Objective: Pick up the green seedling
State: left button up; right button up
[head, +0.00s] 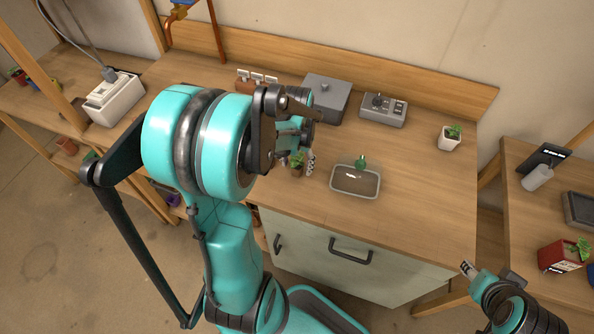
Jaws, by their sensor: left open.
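A small green seedling (297,157) in a brown pot stands on the wooden counter, left of the sink basin. My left gripper (303,149) is open and points down at this seedling. One finger shows just right of the plant. My arm covers part of the view there, and I cannot tell whether the fingers touch the pot. Another green plant (454,131) grows in a white pot at the counter's right. My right gripper (480,271) is low at the right, away from the plants, and its opening is unclear.
A small grey basin (356,180) with a green object (361,162) at its back edge lies right of the seedling. A grey box (325,97) and a control box (383,109) stand behind. A side table holds a red box (561,256).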

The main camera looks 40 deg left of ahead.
pick_arm(q)
notch_tip(320, 180, down, 2)
jog(key=shift+f, duration=0.1)
jog(key=c, duration=1.3)
